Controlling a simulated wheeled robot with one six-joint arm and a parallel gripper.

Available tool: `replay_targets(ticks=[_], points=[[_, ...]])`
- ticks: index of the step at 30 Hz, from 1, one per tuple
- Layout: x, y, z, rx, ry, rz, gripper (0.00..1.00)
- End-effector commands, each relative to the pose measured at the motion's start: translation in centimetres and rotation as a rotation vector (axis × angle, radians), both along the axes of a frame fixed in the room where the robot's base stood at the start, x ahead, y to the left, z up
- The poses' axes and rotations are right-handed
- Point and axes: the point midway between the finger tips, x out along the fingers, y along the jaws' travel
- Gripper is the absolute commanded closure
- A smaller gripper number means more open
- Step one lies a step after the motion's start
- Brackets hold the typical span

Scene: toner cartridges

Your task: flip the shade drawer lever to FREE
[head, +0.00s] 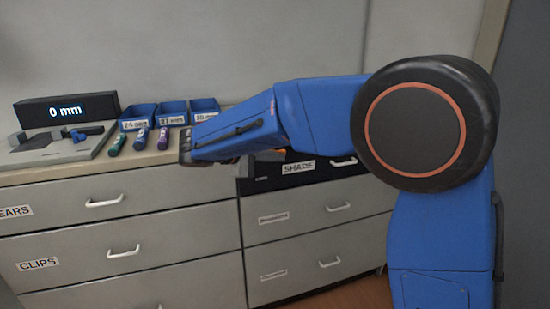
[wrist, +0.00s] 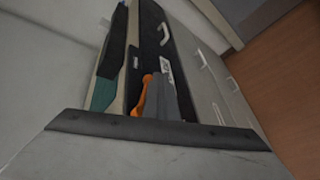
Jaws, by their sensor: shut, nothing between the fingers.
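The shade drawer (head: 312,172) is the dark top drawer of the right-hand column, with a white SHADE label and a silver handle. Its dark face also shows in the wrist view (wrist: 150,40). An orange lever (wrist: 148,80) stands at the drawer's face in the wrist view, partly covered by my gripper. A small bit of orange shows under my arm in the head view. My gripper (wrist: 166,88) is shut and empty, its grey fingers right beside the lever; I cannot tell whether they touch. The small label near the lever is too small to read.
The counter holds a display reading 0 mm (head: 67,110), several blue bins (head: 172,111) and coloured cylinders (head: 140,138). Grey drawers (head: 100,202) lie left and below, with protruding handles. Open wooden floor (wrist: 265,85) shows at the right.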

Motion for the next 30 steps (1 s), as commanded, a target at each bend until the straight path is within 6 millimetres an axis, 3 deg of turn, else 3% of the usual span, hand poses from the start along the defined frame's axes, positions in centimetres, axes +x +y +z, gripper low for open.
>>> replay_targets(ticks=[30], points=[[-0.4,1.4,0.7,0.000,0.000,0.000,1.00]])
